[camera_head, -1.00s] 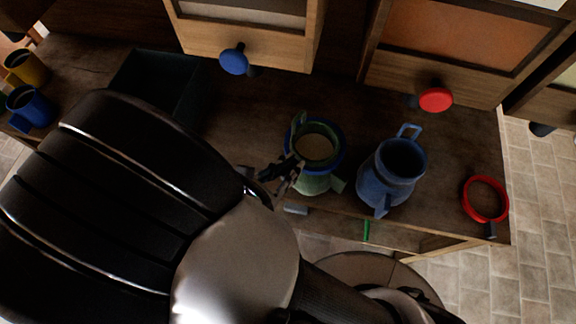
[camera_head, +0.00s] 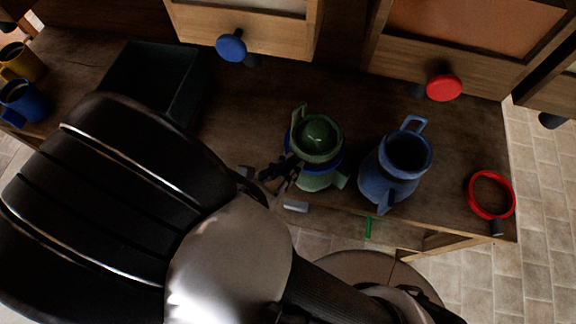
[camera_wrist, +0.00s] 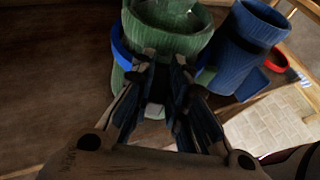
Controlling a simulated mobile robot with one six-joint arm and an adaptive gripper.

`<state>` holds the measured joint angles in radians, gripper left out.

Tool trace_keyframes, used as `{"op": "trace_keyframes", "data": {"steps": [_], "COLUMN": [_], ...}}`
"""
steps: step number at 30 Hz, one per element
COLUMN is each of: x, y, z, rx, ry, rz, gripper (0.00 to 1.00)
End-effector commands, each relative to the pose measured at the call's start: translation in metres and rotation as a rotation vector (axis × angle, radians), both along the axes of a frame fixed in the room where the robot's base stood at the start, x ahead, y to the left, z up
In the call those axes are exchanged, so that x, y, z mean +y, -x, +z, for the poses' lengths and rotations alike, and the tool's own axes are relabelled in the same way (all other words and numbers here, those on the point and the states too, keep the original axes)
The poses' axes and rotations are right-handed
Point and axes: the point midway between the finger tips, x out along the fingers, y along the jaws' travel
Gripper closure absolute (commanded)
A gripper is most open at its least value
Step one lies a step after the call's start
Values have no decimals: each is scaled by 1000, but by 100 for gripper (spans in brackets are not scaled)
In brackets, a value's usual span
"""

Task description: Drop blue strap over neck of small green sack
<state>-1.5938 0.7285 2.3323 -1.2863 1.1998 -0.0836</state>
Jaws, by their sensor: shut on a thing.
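The small green sack (camera_head: 318,180) stands upright on the wooden table, with side tabs and a round green top. It fills the upper middle of the wrist view (camera_wrist: 170,42). The blue strap (camera_head: 337,168) is a ring around the sack, below its top rim. Its left side shows in the wrist view (camera_wrist: 118,45); part of it is hidden behind the sack and my fingers. My gripper (camera_head: 284,172) is at the sack's near left side, shut on the strap. Its fingertips (camera_wrist: 163,62) are close against the sack; whether they touch it is unclear.
A larger blue sack (camera_head: 388,180) stands just right of the green one. A red ring (camera_head: 471,195) lies near the table's right end. A dark open bin (camera_head: 190,95) and mugs are at left. Drawers with blue (camera_head: 231,47) and red knobs (camera_head: 444,88) overhang behind.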

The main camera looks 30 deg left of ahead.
Motion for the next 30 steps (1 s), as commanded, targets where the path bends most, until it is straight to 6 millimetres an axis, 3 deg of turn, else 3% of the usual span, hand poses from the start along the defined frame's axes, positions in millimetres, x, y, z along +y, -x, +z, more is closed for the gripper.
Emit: {"op": "trace_keyframes", "data": {"steps": [11, 12, 21, 30], "x": [0, 0, 0, 0], "y": [0, 0, 0, 0], "z": [0, 0, 0, 1], "rx": [0, 0, 0, 0], "ry": [0, 0, 0, 0], "rz": [0, 0, 0, 0], "gripper": [100, 83, 63, 62]}}
